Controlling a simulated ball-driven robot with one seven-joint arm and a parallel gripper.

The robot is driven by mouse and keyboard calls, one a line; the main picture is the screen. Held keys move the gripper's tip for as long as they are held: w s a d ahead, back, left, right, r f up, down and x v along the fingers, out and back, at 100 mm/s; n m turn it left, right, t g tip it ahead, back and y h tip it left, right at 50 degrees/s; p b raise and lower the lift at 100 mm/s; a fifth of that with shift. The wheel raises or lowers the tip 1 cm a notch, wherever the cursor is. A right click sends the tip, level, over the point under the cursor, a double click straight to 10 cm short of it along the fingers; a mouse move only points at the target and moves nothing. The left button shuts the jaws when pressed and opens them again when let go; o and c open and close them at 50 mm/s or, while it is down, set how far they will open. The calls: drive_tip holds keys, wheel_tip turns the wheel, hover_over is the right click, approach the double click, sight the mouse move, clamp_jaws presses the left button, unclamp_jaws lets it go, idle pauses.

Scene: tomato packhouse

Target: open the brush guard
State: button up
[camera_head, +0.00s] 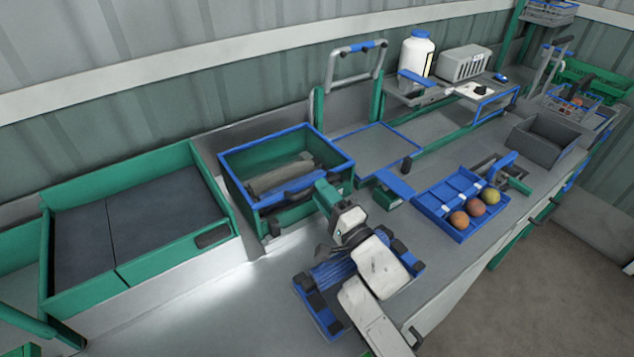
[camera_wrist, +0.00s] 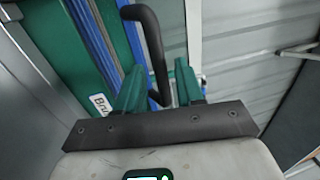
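The brush guard (camera_head: 243,146) is a blue-edged frame lying along the top of a green box, left of centre in the head view. A grey brush roller (camera_head: 280,176) shows inside it. In the wrist view the black bent handle (camera_wrist: 152,40) passes between the two green fingers of my gripper (camera_wrist: 160,80). The fingers stand apart, with a gap visible on each side of the handle. A partly cut-off label reading "Bru" (camera_wrist: 101,104) is beside the left finger. In the head view my wrist partly hides the box's front right corner.
A green-walled bin with a dark floor (camera_head: 135,225) stands left of the box. A blue tray (camera_head: 436,208) with three tomatoes lies to the right. A raised hoop handle with blue grip (camera_head: 360,47) stands behind. The bench in front left is bare.

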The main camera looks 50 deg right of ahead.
drive_tip(key=shift+x, duration=1.3)
clamp_jaws()
